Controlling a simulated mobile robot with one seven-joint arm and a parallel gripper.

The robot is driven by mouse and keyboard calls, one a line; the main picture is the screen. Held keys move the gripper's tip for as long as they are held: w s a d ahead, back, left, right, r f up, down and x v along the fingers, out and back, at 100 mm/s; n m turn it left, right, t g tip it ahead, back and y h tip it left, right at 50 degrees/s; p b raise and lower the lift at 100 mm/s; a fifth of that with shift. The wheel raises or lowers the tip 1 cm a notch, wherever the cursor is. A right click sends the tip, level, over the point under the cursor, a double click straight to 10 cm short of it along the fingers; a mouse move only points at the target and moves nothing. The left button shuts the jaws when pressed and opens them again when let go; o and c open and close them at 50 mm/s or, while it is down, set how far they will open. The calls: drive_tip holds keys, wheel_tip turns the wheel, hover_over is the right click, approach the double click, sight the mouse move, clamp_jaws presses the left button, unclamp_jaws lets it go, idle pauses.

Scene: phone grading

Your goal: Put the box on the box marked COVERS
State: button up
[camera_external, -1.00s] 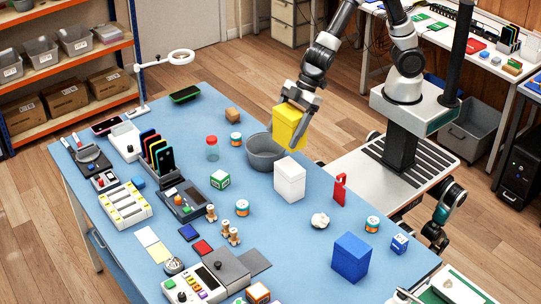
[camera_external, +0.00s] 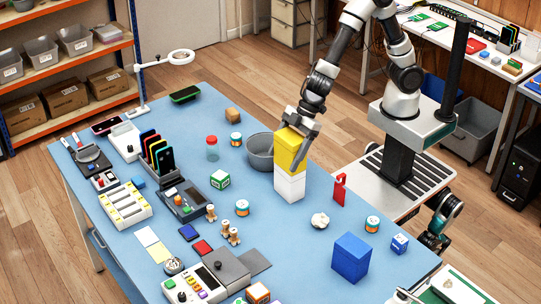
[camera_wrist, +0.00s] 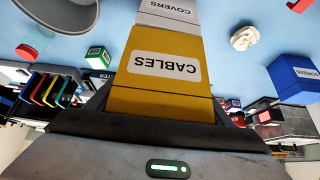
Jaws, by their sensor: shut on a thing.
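The yellow box (camera_external: 290,149) is marked CABLES, and its label also shows in the wrist view (camera_wrist: 163,66). My gripper (camera_external: 297,140) is shut on it. The white box (camera_external: 289,186) marked COVERS stands on the blue table; its label shows upside down in the wrist view (camera_wrist: 168,9). The yellow box is upright directly over the white box, its bottom edge meeting the white box's top. I cannot tell for sure whether it rests on it or hangs just above.
A grey bowl (camera_external: 260,152) stands close to the left of the white box. A red tag stand (camera_external: 340,187) and a crumpled white lump (camera_external: 320,220) are to the right. A blue box (camera_external: 351,258) stands near the front right. The table (camera_external: 280,225) is bare just in front.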

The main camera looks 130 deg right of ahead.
sight(296, 134)
drive_tip(key=shift+f, duration=0.25)
drive_tip(key=o, duration=1.2)
drive_tip(key=shift+r, duration=0.1)
drive_tip(key=shift+r, duration=0.1)
drive_tip(key=shift+r, duration=0.3)
drive_tip(key=p+v, duration=0.8)
drive_tip(key=v, duration=0.3)
drive_tip(key=shift+s+r+p, duration=0.25)
drive_tip(key=shift+s+p, duration=0.05)
drive_tip(key=shift+p, duration=0.05)
